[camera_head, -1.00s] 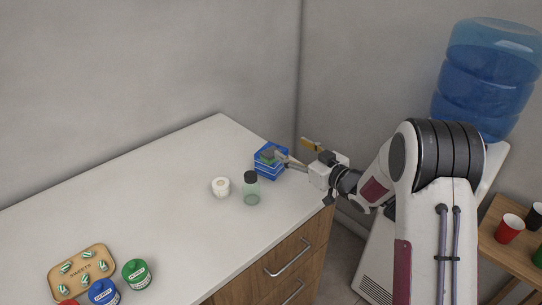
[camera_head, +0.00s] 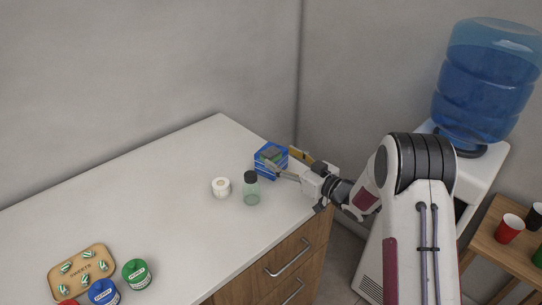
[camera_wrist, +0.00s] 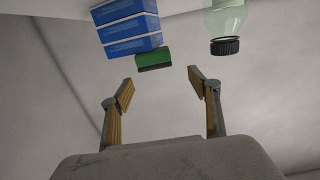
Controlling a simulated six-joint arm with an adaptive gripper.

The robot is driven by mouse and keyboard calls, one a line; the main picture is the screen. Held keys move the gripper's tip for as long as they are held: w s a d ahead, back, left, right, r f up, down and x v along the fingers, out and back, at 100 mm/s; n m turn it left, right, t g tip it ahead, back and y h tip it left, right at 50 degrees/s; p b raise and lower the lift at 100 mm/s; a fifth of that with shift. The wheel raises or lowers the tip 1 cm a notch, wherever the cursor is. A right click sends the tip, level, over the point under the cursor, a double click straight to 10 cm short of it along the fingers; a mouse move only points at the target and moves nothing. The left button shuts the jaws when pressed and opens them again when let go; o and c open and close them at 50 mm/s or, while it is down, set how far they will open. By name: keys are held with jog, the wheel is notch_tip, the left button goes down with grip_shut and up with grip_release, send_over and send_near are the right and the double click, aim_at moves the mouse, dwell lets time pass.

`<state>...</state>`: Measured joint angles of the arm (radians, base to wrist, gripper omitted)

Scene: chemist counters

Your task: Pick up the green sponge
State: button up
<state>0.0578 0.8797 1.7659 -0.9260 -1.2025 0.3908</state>
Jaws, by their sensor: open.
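The green sponge (camera_wrist: 154,57), with a dark underside, shows in the wrist view against the stack of blue boxes (camera_wrist: 126,28). In the head view the blue boxes (camera_head: 264,172) stand near the counter's back right corner, and the sponge is hard to make out there behind my fingers. My gripper (camera_head: 281,161) is at the right side of the stack. In the wrist view my gripper (camera_wrist: 163,84) is open, its two fingers apart and empty, with the sponge just beyond the gap between the tips.
A clear green bottle with a black cap (camera_head: 251,190) and a white jar (camera_head: 221,188) stand close to the boxes. A tray (camera_head: 69,257) and several coloured jars are at the front left. The middle of the white counter (camera_head: 150,205) is clear.

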aim_at(271, 152)
jog(key=shift+w+a, duration=0.4)
jog(key=shift+w, duration=0.1)
jog(key=shift+f, duration=0.1)
jog(key=shift+w+a+f, duration=0.25)
jog(key=shift+w+a, duration=0.2)
jog(key=shift+w, duration=0.15)
jog(key=shift+w+a+f, duration=0.25)
jog(key=shift+w+a, duration=0.15)
jog(key=shift+w, duration=0.2)
jog(key=shift+x, duration=1.1)
jog(key=c, duration=1.1)
jog(key=shift+r, duration=5.05)
